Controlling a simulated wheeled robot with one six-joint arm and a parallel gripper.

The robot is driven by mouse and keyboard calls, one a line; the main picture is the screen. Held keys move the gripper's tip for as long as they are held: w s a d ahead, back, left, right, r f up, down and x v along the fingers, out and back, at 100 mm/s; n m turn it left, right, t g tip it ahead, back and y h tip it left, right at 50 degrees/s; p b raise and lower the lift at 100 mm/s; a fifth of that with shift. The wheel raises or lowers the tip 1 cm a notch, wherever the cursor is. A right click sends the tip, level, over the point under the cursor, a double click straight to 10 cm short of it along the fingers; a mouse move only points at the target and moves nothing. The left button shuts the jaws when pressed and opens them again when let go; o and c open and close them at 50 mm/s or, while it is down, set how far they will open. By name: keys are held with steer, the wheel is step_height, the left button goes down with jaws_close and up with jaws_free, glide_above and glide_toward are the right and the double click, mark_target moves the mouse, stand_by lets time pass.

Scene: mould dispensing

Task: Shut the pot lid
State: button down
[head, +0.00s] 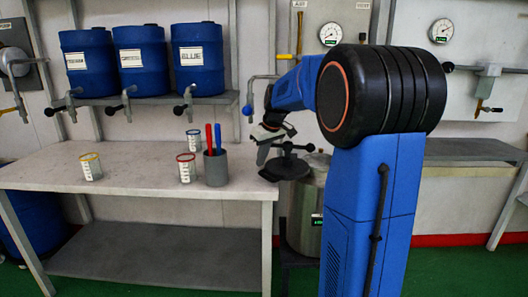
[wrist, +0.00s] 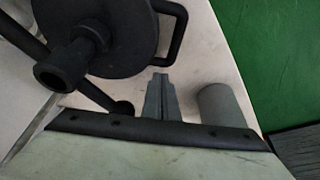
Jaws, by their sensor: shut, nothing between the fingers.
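The metal pot (head: 302,222) stands at the right end of the table, partly hidden by my arm. Its dark round lid (head: 290,170) is swung out to the left of the pot's top, near the table's edge, with a bar handle above it. In the wrist view the lid (wrist: 125,45) fills the upper left, with a thick round stub and a loop handle on its right. My gripper (head: 262,157) is shut and empty, just left of the lid's handle. Its closed fingers (wrist: 158,88) show below the lid in the wrist view; I cannot tell whether they touch it.
A grey cup (head: 216,168) with red and blue sticks stands left of my gripper. Several jars, including a red-rimmed one (head: 186,167), stand on the table (head: 130,185). Blue drums (head: 143,60) with taps sit on a shelf behind. The table's front is clear.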

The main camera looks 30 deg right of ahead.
steer(key=shift+x, duration=1.05)
steer(key=shift+s, duration=0.15)
